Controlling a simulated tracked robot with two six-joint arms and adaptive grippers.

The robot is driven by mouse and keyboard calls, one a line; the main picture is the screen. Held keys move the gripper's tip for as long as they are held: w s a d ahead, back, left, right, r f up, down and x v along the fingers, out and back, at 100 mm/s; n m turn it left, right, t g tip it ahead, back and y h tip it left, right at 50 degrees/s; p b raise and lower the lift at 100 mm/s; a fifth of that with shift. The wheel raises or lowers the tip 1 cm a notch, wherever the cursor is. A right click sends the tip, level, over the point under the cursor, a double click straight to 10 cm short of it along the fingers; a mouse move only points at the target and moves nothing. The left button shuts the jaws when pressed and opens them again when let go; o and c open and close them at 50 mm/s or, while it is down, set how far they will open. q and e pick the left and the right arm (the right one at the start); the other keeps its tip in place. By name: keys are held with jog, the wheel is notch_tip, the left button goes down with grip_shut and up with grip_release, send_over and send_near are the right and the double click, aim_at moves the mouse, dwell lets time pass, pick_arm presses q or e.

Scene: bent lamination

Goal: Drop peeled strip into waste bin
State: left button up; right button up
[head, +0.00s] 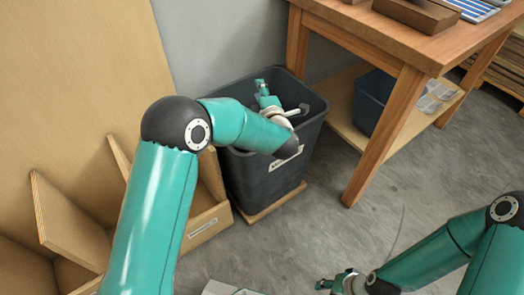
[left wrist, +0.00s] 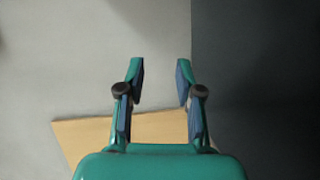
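The dark grey waste bin (head: 255,180) stands by the wall, with a pale label on its front. My left gripper (head: 262,87) is over the bin's open top in the head view, small and partly hidden by my wrist. In the left wrist view its two fingers (left wrist: 160,70) are apart with nothing between them. I see no peeled strip in either view, and the bin's bottom is hidden. My right gripper (head: 338,282) is low at the bottom edge of the head view, too small to tell its opening.
A wooden workbench (head: 400,55) with a lower shelf stands right of the bin, a blue-grey tub (head: 370,100) on that shelf. Wooden racks (head: 70,225) stand at the left. The concrete floor (head: 330,235) in front of the bin is clear.

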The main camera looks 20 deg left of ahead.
pick_arm(q)
jog(key=f+v, duration=0.1)
jog(key=v, duration=0.7)
jog(key=shift+r, duration=0.45)
jog(key=shift+s, duration=0.1)
